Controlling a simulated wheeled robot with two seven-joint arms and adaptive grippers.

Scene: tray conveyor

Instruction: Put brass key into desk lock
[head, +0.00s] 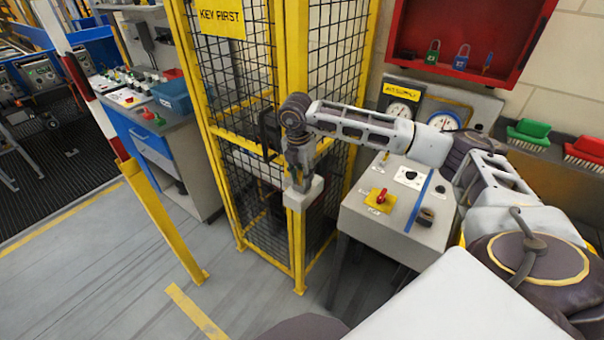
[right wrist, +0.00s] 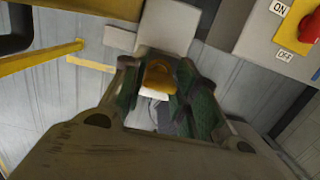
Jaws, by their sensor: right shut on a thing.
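My right gripper (head: 298,180) is at the yellow fence post, pointing down at a pale grey box on it (head: 312,192). In the right wrist view the right gripper (right wrist: 165,90) is shut on the brass key (right wrist: 158,74), whose yellow head shows between the green finger pads. The pale box (right wrist: 168,24) is just beyond the fingertips; I cannot tell whether the key is in it. The key is too hidden to make out in the head view. A round dark fitting on a white plate, perhaps the desk lock (head: 411,176), is on the grey desk to the right. My left gripper is not in view.
The grey desk (head: 352,228) carries a red switch (head: 381,195) on a yellow plate, a blue strip and gauges behind. The yellow mesh cage (head: 243,110) stands close to my right gripper. Open floor (head: 110,270) lies at the front left.

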